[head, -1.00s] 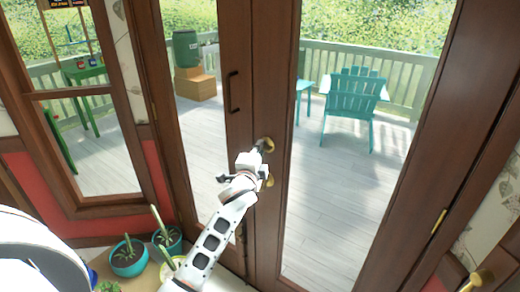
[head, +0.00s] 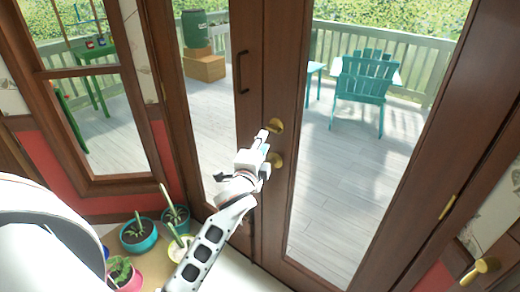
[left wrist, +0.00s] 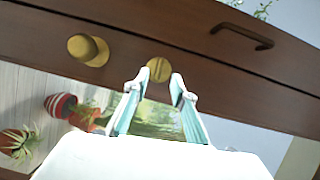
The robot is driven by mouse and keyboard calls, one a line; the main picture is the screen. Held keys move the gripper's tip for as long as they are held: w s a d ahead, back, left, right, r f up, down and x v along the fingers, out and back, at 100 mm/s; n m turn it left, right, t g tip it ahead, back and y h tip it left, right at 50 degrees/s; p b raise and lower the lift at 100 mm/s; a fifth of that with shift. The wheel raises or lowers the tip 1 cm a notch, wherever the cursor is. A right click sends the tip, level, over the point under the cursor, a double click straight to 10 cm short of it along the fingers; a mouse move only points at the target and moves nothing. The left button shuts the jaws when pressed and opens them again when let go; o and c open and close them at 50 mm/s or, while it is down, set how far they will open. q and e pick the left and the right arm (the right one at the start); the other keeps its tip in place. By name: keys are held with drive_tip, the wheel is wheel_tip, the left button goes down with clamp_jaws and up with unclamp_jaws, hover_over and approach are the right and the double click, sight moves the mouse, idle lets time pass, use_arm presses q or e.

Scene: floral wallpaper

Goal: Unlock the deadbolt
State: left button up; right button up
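The brass deadbolt (head: 276,125) is on the brown door, above a brass knob (head: 275,160). My left gripper (head: 264,137) is just below and left of the deadbolt in the head view, pointing at it. In the left wrist view, the teal-padded fingers of my left gripper (left wrist: 159,84) are spread with nothing between them. The round deadbolt (left wrist: 159,69) shows just beyond the fingertips, roughly centred between them. The knob (left wrist: 88,50) is to its left there. Contact with the deadbolt cannot be made out. My right gripper is out of view.
A dark pull handle (head: 241,72) is on the door left of the deadbolt. Several potted plants, including one in a teal pot (head: 139,237), stand at the lower left. Another brass knob (head: 484,268) is at the lower right. A deck with a teal chair (head: 361,85) shows through the glass.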

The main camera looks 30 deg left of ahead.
use_arm(q)
drive_tip(key=v, duration=0.3)
drive_tip(key=shift+s+d, duration=0.1)
drive_tip(key=shift+s, duration=0.2)
drive_tip(key=s+d+f+n+g+h, duration=0.1)
drive_tip(key=s+d+f, duration=0.15)
drive_tip(key=f, duration=0.45)
drive_tip(key=s+d+f+n+g+h, duration=0.1)
drive_tip(key=s+d+f+n+h, duration=0.1)
drive_tip(key=s+f, duration=0.35)
drive_tip(key=s+d+f+n+g+h, duration=0.1)
drive_tip(key=s+d+f, duration=0.1)
drive_tip(key=f, duration=0.6)
drive_tip(key=s+d+f+n+g+h, duration=0.1)
drive_tip(key=s+d+f+n, duration=0.1)
drive_tip(key=s+f, duration=0.5)
drive_tip(key=s+d+f+n+g+h, duration=0.1)
drive_tip(key=s+d+f+n+g, duration=0.1)
drive_tip(key=s+f+n, duration=0.2)
drive_tip(key=s+f, duration=0.3)
drive_tip(key=s, duration=0.3)
drive_tip(key=shift+s+d+f+g, duration=0.15)
drive_tip(key=shift+s+d+g, duration=0.1)
drive_tip(key=shift+g, duration=0.05)
idle(0.3)
